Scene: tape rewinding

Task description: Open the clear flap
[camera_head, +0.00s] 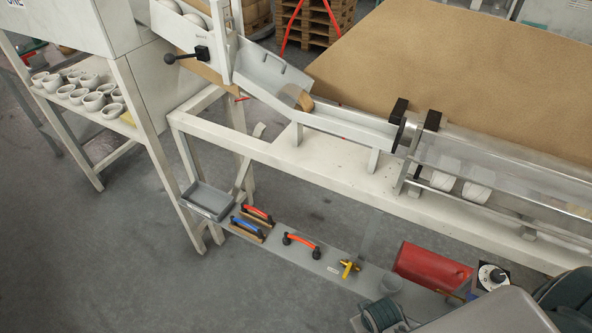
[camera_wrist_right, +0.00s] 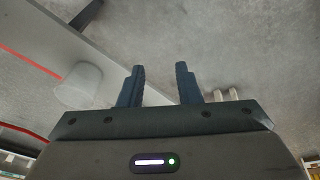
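The clear flap (camera_head: 520,172) is a long transparent cover on the white machine frame at the right of the head view. It appears lowered over the channel, and its right end runs out of the picture. White rolls (camera_head: 476,191) show by its lower left part. Black blocks (camera_head: 432,120) stand at its left end. My right gripper (camera_wrist_right: 160,68) shows only in the right wrist view, with its two dark fingers apart and nothing between them. The flap cannot be made out in that view. My left gripper is not in view.
A white chute (camera_head: 345,125) leads to the flap. Cups stand on a side shelf at left. The floor at lower left is clear.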

